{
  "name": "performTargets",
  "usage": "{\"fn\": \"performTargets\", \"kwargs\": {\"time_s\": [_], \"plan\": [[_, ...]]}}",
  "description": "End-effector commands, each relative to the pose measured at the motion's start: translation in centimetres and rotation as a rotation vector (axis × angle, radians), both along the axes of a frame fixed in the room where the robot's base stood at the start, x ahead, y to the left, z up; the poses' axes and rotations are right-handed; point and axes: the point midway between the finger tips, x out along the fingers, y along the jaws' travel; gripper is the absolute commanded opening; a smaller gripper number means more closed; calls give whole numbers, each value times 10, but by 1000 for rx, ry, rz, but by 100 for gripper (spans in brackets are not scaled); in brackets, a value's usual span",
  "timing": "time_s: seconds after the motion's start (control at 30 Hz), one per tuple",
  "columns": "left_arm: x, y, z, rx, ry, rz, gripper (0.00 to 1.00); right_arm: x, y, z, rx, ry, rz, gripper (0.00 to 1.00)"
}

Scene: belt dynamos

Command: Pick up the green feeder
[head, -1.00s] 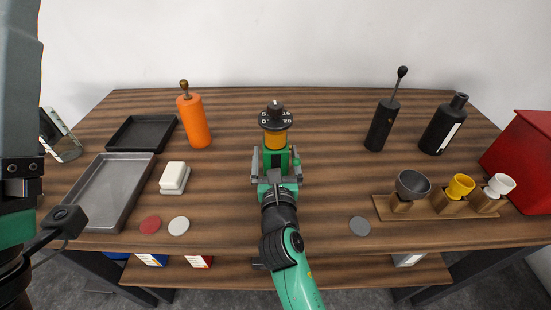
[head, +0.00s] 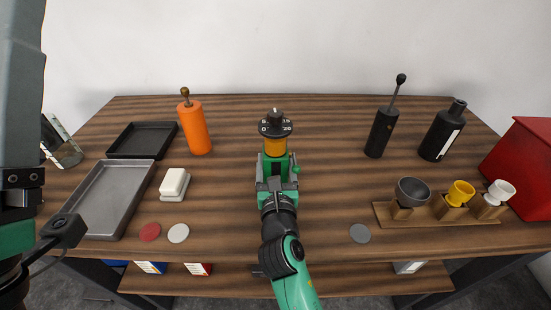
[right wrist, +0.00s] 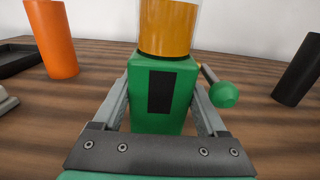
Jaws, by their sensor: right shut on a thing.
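The green feeder (head: 275,166) stands upright near the middle of the table, with a yellow-orange section and a black numbered dial on top. In the right wrist view its green body (right wrist: 161,95) has a black panel on the front and a green-knobbed lever on its right. My right gripper (head: 276,184) reaches in from the front and is shut on the green body, one finger on each side. It also shows in the right wrist view (right wrist: 161,115). At the left edge of the head view my left arm shows, but its fingertips cannot be made out.
An orange grinder (head: 194,127), a black tray (head: 143,154), a grey tray (head: 78,205) and a white butter dish (head: 174,184) are to the left. A black grinder (head: 381,133), a black bottle (head: 442,131), a wooden cup rack (head: 425,219) and a red box (head: 521,165) are right.

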Motion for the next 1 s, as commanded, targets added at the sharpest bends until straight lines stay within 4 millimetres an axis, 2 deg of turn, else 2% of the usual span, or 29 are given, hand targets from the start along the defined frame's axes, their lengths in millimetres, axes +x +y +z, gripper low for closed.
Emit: {"fn": "performTargets", "kwargs": {"time_s": [0.27, 0.5, 0.57, 0.7, 0.77, 1.0], "plan": [[0, 0, 8, 0, 0, 0, 100, 0, 0, 10, 1, -4, 1, 0], [0, 0, 39, 0, 0, 0, 100, 0, 0, 43, 1, -5, 0, 0], [0, 0, 52, 0, 0, 0, 100, -9, 1, 53, 1, -6, 2, 0], [0, 0, 92, 0, 0, 0, 100, -37, 1, 90, 2, -7, 2, 0], [0, 0, 105, 0, -1, 0, 100, -50, 1, 105, 2, -7, 2, 0], [0, 0, 135, 0, 0, 0, 100, -110, 1, 124, 1, -3, 3, 0]]}}
